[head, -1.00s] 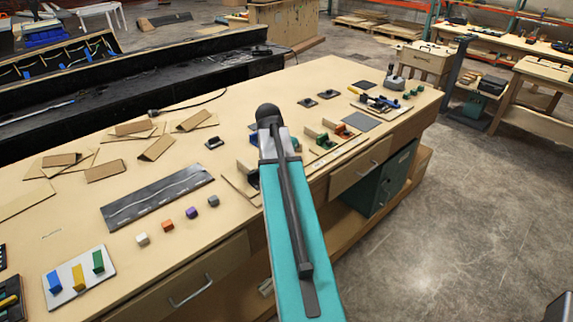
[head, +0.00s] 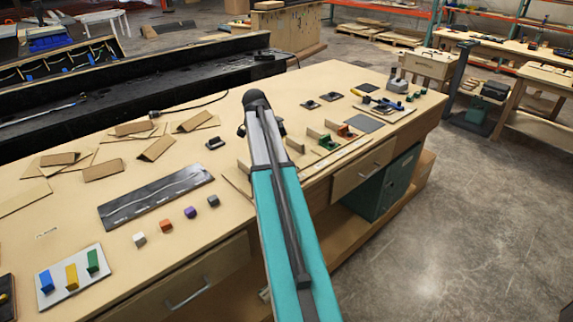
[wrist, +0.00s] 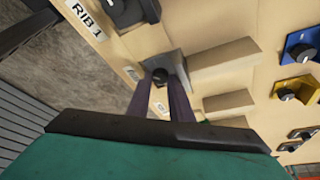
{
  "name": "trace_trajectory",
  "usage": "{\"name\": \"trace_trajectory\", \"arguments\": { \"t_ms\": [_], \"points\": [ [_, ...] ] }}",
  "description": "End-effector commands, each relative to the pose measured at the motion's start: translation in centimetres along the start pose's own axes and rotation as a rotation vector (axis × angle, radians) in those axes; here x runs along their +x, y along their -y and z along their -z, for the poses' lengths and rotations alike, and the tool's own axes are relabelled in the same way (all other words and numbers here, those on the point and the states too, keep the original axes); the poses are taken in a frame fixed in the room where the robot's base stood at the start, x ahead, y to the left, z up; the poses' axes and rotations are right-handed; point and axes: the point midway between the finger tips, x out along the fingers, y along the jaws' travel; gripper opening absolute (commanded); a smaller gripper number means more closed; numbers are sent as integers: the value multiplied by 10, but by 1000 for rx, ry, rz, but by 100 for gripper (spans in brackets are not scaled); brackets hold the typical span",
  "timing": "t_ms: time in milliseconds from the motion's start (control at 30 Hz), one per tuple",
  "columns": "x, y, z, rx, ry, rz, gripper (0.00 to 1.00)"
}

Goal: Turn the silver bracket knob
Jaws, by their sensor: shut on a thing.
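In the wrist view, a silver-grey bracket (wrist: 173,62) stands on the wooden bench top, with a dark knob (wrist: 160,75) on its near face. My gripper (wrist: 161,88) has its two dark purple fingers on either side of this knob and is shut on it. The knob's lower part and its exact angle are hard to make out between the fingers. In the head view, my teal arm reaches over the bench's front edge and hides the gripper, the bracket and its knob.
Wooden blocks (wrist: 228,103) stand right of the bracket. Another dark knob (wrist: 122,8), a blue bracket (wrist: 301,44) and a yellow bracket (wrist: 297,91) are nearby. In the head view, coloured cubes (head: 190,213) and a dark panel (head: 155,197) lie left of my arm.

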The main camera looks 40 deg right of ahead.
Motion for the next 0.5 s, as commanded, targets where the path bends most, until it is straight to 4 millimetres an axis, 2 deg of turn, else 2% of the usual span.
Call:
{"name": "trace_trajectory", "arguments": {
  "t_ms": [33,500],
  "points": [
    [-2,7,0,43,-1,-6,0],
    [-3,11,3,447,2,-173,0]
  ]
}}
